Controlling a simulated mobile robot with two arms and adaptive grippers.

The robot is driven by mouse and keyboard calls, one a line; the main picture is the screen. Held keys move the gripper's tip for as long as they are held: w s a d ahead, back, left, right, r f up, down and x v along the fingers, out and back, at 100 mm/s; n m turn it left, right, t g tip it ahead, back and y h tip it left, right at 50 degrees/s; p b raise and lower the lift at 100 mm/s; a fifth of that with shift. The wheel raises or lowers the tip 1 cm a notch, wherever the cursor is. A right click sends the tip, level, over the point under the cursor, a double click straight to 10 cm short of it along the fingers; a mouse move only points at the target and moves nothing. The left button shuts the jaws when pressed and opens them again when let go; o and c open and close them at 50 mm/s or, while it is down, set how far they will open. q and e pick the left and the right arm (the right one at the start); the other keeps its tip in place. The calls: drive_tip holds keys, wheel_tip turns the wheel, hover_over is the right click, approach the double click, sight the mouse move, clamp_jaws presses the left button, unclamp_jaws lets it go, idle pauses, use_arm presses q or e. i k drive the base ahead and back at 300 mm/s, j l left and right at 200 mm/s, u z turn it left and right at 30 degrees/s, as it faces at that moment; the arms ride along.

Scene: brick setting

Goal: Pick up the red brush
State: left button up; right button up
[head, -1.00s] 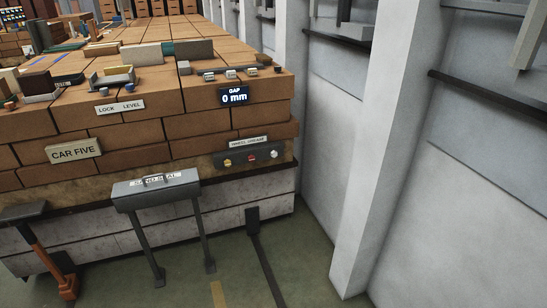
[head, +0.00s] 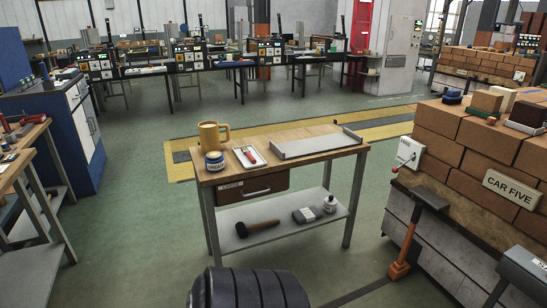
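A small red item (head: 250,156) lies in a shallow white tray (head: 240,165) on the wooden-topped table (head: 318,150) in the middle of the head view. It may be the red brush, but it is too small to tell. Another red item (head: 12,136) lies on the workbench at the left edge, and its kind is unclear. Neither of my grippers shows in the view.
A tan mug (head: 211,135), a labelled jar (head: 214,162) and a grey metal tray (head: 316,143) share the tabletop. The lower shelf holds a mallet (head: 256,228). A brick stack (head: 452,160) stands right. Green floor is open left of the table.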

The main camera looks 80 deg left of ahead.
sight(245, 152)
drive_tip(key=u, duration=2.75)
